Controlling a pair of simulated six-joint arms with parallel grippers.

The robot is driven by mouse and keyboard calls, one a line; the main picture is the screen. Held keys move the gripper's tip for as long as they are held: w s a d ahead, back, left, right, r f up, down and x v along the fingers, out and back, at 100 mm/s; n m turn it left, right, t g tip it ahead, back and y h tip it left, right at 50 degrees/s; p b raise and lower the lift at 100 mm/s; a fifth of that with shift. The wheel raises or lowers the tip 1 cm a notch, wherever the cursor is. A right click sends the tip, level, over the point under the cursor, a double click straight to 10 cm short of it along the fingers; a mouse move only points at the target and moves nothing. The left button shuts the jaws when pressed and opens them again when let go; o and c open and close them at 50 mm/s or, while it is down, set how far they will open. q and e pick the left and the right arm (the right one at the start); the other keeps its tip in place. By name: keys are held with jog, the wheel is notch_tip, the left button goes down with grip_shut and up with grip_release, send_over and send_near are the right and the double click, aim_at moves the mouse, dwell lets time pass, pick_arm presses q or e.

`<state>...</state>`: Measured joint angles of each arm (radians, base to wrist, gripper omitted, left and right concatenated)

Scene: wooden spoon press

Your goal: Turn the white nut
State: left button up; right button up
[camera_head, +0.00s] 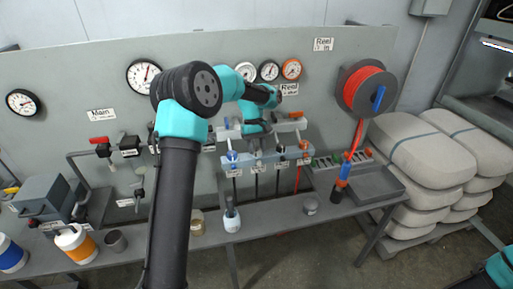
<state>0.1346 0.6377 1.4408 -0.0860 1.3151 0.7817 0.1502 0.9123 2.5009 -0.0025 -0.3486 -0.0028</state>
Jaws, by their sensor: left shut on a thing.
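A pale rack (268,160) in the middle of the bench carries a row of coloured nuts with hoses below. A blue nut (232,156) is at its left end and an orange nut (304,146) at its right end. My left gripper (257,146) points down onto the rack between them and is shut on what appears to be the white nut. The fingers mostly hide that nut, so its turn cannot be told. My right gripper is out of view.
Gauges line the grey panel (60,75). A red hose reel (367,87) is at the right. Below it is a grey tray (375,184). Cups and bottles, including a white bottle (231,216), stand along the bench. Stacked sacks (425,150) fill the right side.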

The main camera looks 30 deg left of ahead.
pick_arm(q)
jog(key=m+g+y, duration=0.1)
jog(key=m, duration=0.3)
jog(key=shift+m, duration=0.3)
jog(key=shift+m+y, duration=0.9)
jog(key=shift+m, duration=0.8)
jog(key=shift+w, duration=0.1)
jog(key=o, duration=0.9)
jog(key=shift+d, duration=0.1)
jog(key=v, duration=1.7)
jog(key=shift+w+d, duration=0.1)
jog(key=shift+w, duration=0.3)
